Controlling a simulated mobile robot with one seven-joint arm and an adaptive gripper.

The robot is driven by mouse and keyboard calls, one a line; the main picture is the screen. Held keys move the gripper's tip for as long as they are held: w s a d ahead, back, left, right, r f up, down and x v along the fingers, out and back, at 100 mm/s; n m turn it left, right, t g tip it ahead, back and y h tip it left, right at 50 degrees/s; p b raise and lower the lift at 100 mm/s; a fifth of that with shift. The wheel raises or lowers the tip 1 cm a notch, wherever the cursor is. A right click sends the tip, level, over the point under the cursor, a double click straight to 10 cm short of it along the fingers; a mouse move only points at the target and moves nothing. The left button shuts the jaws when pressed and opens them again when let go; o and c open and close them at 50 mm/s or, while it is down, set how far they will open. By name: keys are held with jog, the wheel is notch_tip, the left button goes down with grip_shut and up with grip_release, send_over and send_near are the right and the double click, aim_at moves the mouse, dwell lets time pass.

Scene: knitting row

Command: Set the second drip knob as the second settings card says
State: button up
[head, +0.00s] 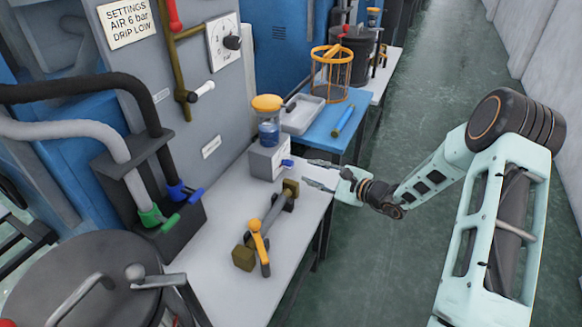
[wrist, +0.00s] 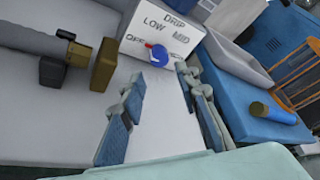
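The drip box (head: 268,158) is a pale box under a blue bowl and orange cap on the near white table. Its blue drip knob (head: 287,162) also shows in the wrist view (wrist: 159,56), below the OFF, LOW and MID labels. The knob's red mark lies at its upper left, on the OFF-to-LOW side; I cannot tell its exact setting. A settings card (head: 128,23) reads AIR 6 bar, DRIP LOW; I cannot tell whether it is the second. My gripper (head: 322,176) is open and empty, its fingers (wrist: 162,82) apart in front of the knob, not visibly touching it.
A grey bar with brass blocks and an orange lever (head: 262,235) lies on the white table. Left are green and blue hose valves (head: 160,212). Behind stands a blue table (head: 318,142) with a tray (head: 302,114), orange basket (head: 331,72) and blue cylinder (head: 343,120). The right aisle floor is clear.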

aim_at(292, 165)
jog(key=b+x, duration=0.1)
jog(key=x, duration=0.8)
jog(key=shift+s, duration=0.1)
jog(key=shift+c, duration=0.7)
grip_shut()
